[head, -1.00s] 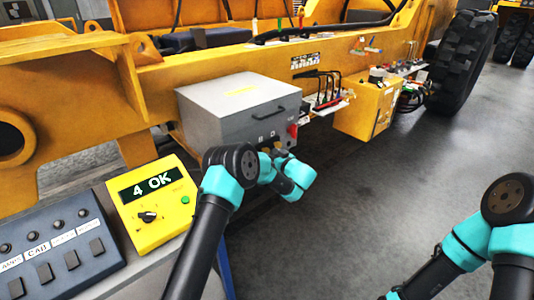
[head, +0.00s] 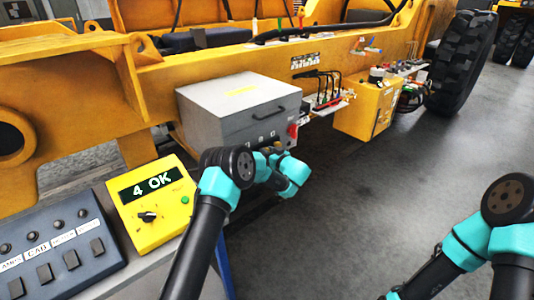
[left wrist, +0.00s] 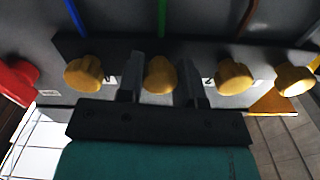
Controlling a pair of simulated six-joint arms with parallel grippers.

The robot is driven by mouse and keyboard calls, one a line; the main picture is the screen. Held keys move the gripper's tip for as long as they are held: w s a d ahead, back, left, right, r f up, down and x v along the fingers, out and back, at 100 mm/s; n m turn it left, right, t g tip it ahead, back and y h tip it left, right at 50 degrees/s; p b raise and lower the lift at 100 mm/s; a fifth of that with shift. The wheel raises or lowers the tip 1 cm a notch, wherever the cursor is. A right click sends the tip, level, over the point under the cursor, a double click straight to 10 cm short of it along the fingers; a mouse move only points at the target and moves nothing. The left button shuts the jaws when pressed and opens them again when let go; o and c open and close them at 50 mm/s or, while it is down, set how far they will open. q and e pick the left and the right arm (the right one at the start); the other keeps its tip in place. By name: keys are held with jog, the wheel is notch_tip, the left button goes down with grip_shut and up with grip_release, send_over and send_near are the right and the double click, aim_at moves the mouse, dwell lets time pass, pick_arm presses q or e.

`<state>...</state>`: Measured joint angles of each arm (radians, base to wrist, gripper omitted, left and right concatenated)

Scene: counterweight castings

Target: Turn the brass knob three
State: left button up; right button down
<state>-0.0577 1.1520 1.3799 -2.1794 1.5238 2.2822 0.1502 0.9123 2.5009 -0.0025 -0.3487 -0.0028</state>
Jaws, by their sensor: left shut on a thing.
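In the left wrist view, several brass knobs stand in a row on a dark strip. My left gripper (left wrist: 160,68) has its fingers on both sides of one brass knob (left wrist: 160,77), below a green wire, and is shut on it. Another brass knob (left wrist: 84,74) is left of it, and two more (left wrist: 234,78) are right of it. Small labels between them are too unclear to match to a number. In the head view, my left arm reaches the front of the grey box (head: 240,105), and its wrist hides most of the knobs.
A red knob (left wrist: 18,80) is left of the brass row. A yellow tester (head: 152,205) reads "4 OK" beside a dark switch panel (head: 58,248). The yellow vehicle frame (head: 210,70) stands behind the box. Grey floor (head: 400,180) is open to the right.

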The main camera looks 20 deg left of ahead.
pick_arm(q)
jog(key=shift+c, duration=0.6)
jog(key=shift+m, duration=0.4)
jog(key=m, duration=0.9)
jog(key=shift+m, duration=0.3)
jog(key=m, duration=0.5)
jog(key=shift+r+m, duration=0.1)
jog(key=shift+m, duration=0.2)
jog(key=m, duration=0.5)
